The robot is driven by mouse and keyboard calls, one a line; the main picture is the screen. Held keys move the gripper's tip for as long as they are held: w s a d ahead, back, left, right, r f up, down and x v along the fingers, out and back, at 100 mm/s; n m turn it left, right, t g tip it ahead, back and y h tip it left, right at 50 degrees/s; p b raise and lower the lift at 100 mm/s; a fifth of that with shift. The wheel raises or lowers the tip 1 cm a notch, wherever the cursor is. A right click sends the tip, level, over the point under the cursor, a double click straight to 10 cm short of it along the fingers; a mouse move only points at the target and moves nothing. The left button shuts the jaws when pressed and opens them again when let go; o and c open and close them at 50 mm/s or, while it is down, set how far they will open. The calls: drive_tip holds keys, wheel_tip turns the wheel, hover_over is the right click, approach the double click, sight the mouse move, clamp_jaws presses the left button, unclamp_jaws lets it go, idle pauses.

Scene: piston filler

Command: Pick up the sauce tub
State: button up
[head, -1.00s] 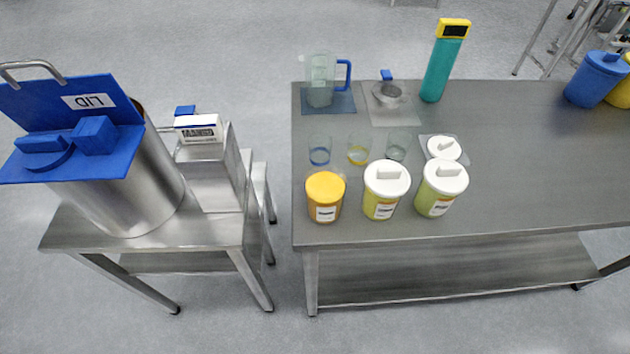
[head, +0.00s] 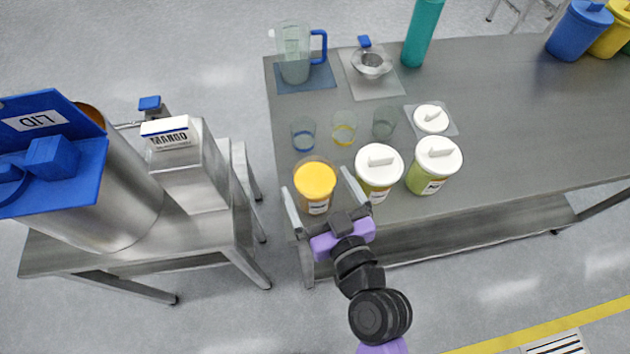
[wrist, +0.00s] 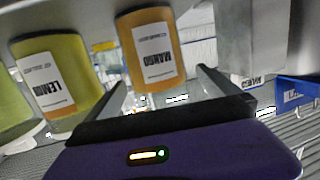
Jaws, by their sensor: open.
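The right finger also lies close to the neighbouring white-lidded tub (head: 379,167), labelled LEMON in the wrist view (wrist: 58,75).
A second white-lidded tub (head: 433,168) stands farther right. Clear cups (head: 343,130) stand behind the tubs, with a jug (head: 295,52) and a strainer (head: 371,64) further back. The steel filler (head: 190,175) is to the left across a gap. The table's right half is mostly clear.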

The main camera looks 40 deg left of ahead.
sight(310, 170)
drive_tip(key=shift+p+x, duration=0.8)
drive_tip(key=shift+x, duration=1.85)
drive_tip(key=shift+d+f, duration=0.1)
drive_tip(key=shift+f, duration=0.05)
drive_tip(key=c, duration=1.9)
drive_tip(key=shift+w, duration=0.1)
drive_tip(key=shift+c, duration=1.2)
